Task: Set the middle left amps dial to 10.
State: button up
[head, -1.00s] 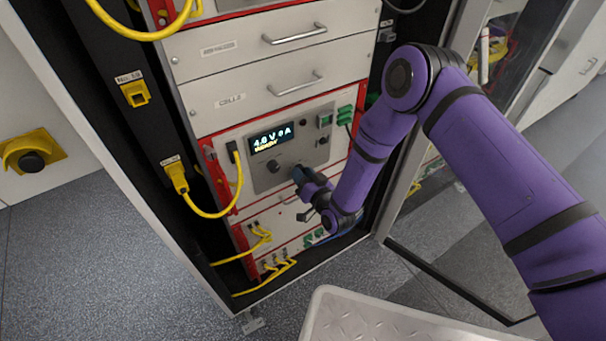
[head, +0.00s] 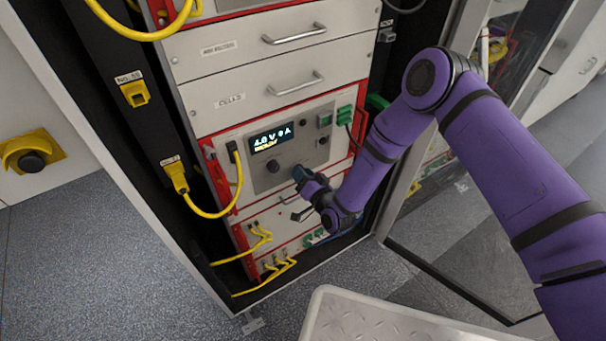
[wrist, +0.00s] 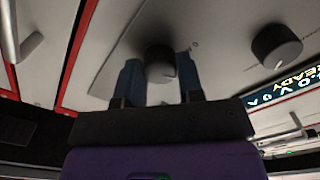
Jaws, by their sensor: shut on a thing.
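The cycler panel (head: 252,182) has a lit display (head: 270,137) reading about 4.0 V and 0 A, with a smaller line below. A dark round dial (head: 273,167) sits free below the display; it also shows at the upper right of the wrist view (wrist: 277,45). My gripper (head: 299,173) is at a second dark dial (wrist: 160,58), right of the free one in the head view. In the wrist view its two blue fingers stand either side of this dial, shut on it. My fingers hide that dial in the head view. I cannot read any dial labels.
Drawers with bar handles (head: 295,84) are above the panel. Yellow cables (head: 238,190) hang at its left. An open glass door (head: 440,230) stands at the right, close to my arm.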

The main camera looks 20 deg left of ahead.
jog(key=o, duration=0.9)
jog(key=v, duration=1.1)
jog(key=shift+w, duration=0.15)
